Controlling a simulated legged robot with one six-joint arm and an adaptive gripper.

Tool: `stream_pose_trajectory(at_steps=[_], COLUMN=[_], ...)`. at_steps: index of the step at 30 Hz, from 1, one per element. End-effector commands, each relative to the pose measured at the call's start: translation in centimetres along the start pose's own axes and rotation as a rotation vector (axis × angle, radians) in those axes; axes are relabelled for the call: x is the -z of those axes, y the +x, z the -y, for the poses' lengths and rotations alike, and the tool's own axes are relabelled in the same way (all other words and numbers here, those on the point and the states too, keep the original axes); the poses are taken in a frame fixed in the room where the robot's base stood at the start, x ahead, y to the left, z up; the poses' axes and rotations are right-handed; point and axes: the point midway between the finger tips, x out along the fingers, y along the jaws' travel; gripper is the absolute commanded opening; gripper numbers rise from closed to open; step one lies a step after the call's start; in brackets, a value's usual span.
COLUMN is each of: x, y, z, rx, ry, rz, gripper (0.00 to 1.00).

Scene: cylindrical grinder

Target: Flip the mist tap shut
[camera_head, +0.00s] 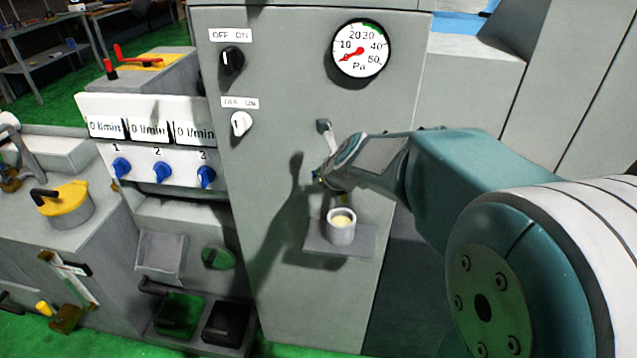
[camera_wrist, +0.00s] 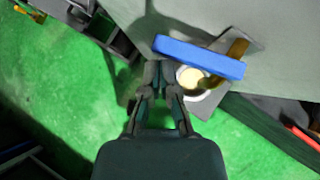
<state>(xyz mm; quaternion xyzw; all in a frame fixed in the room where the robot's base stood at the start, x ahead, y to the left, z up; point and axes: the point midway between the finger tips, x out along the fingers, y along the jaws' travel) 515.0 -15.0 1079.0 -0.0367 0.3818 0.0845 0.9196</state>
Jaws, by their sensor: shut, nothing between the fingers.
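The tap shows in the wrist view as a long blue lever (camera_wrist: 199,57) crossing over a brass-coloured body (camera_wrist: 238,47). I take this for the mist tap. In the head view my gripper and wrist hide most of it; a grey fitting (camera_head: 324,127) shows on the cabinet front just above. My gripper (camera_wrist: 158,68) is shut and empty, its fingertips close beside the left end of the blue lever. I cannot tell whether they touch. In the head view my gripper (camera_head: 322,178) is in front of the cabinet, above the cup.
A pale cup (camera_head: 341,232) stands on a small grey shelf (camera_head: 316,241) below the tap. The grey cabinet (camera_head: 270,60) carries a pressure gauge (camera_head: 360,50) and two knobs. A flow-meter panel (camera_head: 92,108) with blue valves stands left. Green floor (camera_wrist: 60,120) is open below my gripper.

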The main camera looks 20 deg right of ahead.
Motion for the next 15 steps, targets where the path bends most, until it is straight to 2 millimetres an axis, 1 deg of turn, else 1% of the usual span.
stream_pose_trajectory(at_steps=[8, 15], x=[0.0, 0.1], y=[-0.1, -0.1], z=[0.3, 1.0], rx=[-0.001, 0.000], ry=[0.001, -0.002], rz=[0.000, 0.000], gripper=[0.00, 0.00])
